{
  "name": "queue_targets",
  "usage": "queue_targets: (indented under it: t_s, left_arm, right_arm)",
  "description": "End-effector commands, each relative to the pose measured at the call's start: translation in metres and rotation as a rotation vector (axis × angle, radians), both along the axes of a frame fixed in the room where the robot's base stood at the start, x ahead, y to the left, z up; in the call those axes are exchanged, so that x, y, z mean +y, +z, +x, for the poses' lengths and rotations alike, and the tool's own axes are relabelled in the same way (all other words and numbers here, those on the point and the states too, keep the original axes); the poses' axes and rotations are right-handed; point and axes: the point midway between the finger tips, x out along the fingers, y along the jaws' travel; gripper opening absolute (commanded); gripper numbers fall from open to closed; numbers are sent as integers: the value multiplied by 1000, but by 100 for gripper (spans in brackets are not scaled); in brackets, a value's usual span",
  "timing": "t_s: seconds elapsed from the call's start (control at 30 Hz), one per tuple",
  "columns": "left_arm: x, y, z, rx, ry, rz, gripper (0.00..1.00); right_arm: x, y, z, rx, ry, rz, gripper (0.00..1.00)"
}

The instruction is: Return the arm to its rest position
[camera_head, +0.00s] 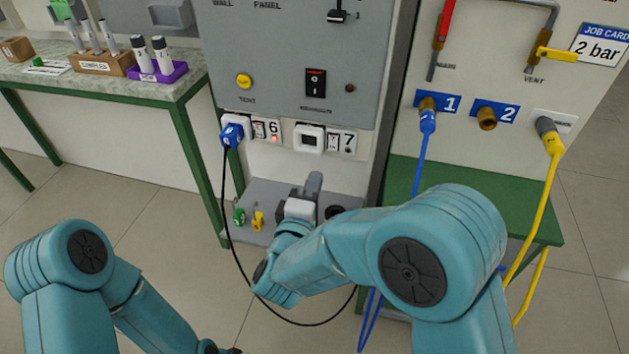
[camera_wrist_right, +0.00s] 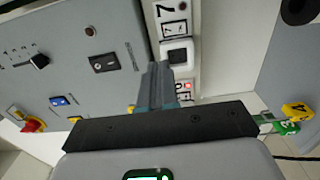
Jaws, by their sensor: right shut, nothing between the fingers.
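My right arm reaches in from the right in the head view, bent at a teal elbow. Its right gripper (camera_head: 313,183) is shut and empty, in front of the lower wall panel, below the socket marked 7 (camera_head: 309,138). In the right wrist view the closed fingers (camera_wrist_right: 157,82) point toward the socket strip (camera_wrist_right: 178,52), with nothing between them. My left arm is low at the left of the head view, over the floor. Only a dark bit of its end (camera_head: 215,349) shows at the bottom edge, so its jaws cannot be made out.
A blue plug (camera_head: 232,135) sits in socket 6, its black cable hanging in a loop near my right forearm. Green and yellow tagged pieces (camera_head: 258,221) are on the grey shelf (camera_head: 262,190). Blue and yellow hoses hang at right. Open floor lies at left.

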Motion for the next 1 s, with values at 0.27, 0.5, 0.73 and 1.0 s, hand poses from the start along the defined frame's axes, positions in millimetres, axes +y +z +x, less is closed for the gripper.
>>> queue_targets:
  t_s: [0.27, 0.5, 0.73, 1.0]
  left_arm:
    - [0, 2, 0, 0, 0, 0, 0]
    - [0, 38, 0, 0, 0, 0, 0]
    - [0, 77, 0, 0, 0, 0, 0]
    - [0, 101, 0, 0, 0, 0, 0]
  right_arm:
    - [-2, -3, 2, 7, 9, 17, 0]
    - [-35, -89, 3, 234, 111, 508, 0]
    - [-70, -201, -100, 687, -179, 1275, 0]
    - [-81, -232, -241, 1007, -812, 1724, 0]
